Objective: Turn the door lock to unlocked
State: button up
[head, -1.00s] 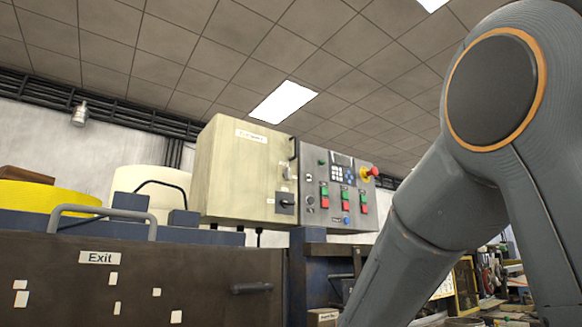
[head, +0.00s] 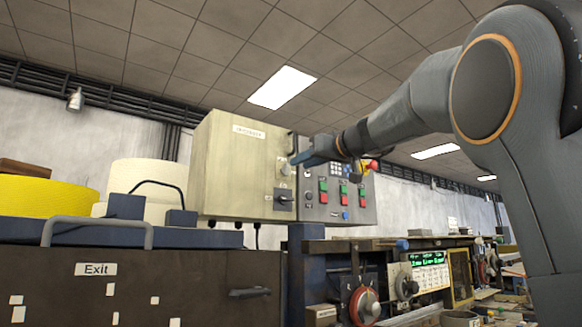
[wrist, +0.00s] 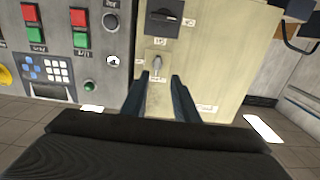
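The beige cabinet (head: 238,165) carries a small silver lock knob (head: 286,169) on its front, above a black rotary switch (head: 283,199). The wrist view is upside down: the silver knob (wrist: 157,64) stands out from a plate, with the black switch (wrist: 163,17) above it in the picture. My gripper (head: 300,158) is at the cabinet's front near the knob. In the wrist view its two fingers (wrist: 159,84) are apart and empty, with the knob seen just past the gap between their tips. Contact cannot be told. Small labels around the knob are unreadable.
A grey control panel (head: 355,199) with red and green buttons, a keypad and a red emergency knob (head: 372,166) adjoins the cabinet. A brown panel marked Exit (head: 180,290) stands below left. A machine with a green display (head: 430,258) is at right.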

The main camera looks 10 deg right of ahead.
aim_at(288, 168)
jog(key=shift+d+p+x, duration=0.15)
jog(key=shift+p+x, duration=0.9)
jog(key=shift+x, duration=0.8)
jog(key=shift+d+p+x, duration=0.15)
jog(key=shift+p+x, duration=0.85)
jog(key=shift+x, duration=0.85)
jog(key=shift+w+r, duration=0.15)
jog(key=shift+r, duration=0.05)
jog(key=shift+c, duration=0.2)
grip_shut()
